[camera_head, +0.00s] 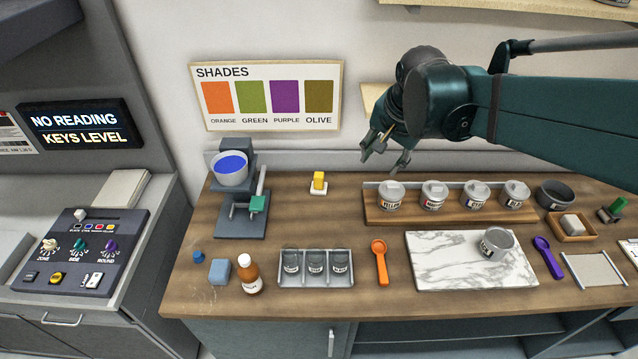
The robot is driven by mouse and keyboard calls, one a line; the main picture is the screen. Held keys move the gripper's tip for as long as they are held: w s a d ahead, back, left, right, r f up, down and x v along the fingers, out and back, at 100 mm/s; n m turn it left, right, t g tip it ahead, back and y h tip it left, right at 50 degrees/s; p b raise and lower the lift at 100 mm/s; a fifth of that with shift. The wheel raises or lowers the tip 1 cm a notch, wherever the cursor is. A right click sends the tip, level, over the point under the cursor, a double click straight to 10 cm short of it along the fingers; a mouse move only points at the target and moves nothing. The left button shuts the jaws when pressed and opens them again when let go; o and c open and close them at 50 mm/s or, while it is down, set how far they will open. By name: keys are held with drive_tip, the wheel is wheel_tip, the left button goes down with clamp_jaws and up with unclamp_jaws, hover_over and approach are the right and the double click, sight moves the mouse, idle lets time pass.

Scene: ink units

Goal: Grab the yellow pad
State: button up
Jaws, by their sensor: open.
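A small yellow pad (319,180) stands upright on a white base near the back edge of the wooden counter, right of the grey stand with the blue-filled cup. My gripper (382,162) hangs from the dark green arm, up and to the right of the yellow pad. Its fingers are apart, with nothing between them. The yellow pad is in full view and apart from the gripper.
The grey stand (240,222) holds a cup of blue. A wooden rack (376,213) with several lidded jars stands to the right. An orange spoon (380,262), a jar tray (316,283) and a marble slab (450,275) lie in front. Counter around the pad is clear.

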drive_tip(key=w+a+f+m+g, duration=0.1)
drive_tip(key=w+a+f+m, duration=0.25)
drive_tip(key=w, duration=0.45)
drive_tip(key=m+g, duration=0.3)
drive_tip(key=m, duration=0.5)
hover_over(319, 174)
drive_tip(key=f, duration=2.1)
drive_tip(key=shift+s+d, duration=0.2)
drive_tip(key=shift+d, duration=0.05)
drive_tip(key=shift+w+a+f, duration=0.15)
drive_tip(key=shift+f, duration=0.25)
drive_tip(key=shift+f, duration=0.1)
drive_tip(key=shift+f, duration=1.2)
drive_tip(key=shift+a+f, duration=0.1)
drive_tip(key=shift+f, duration=2.45)
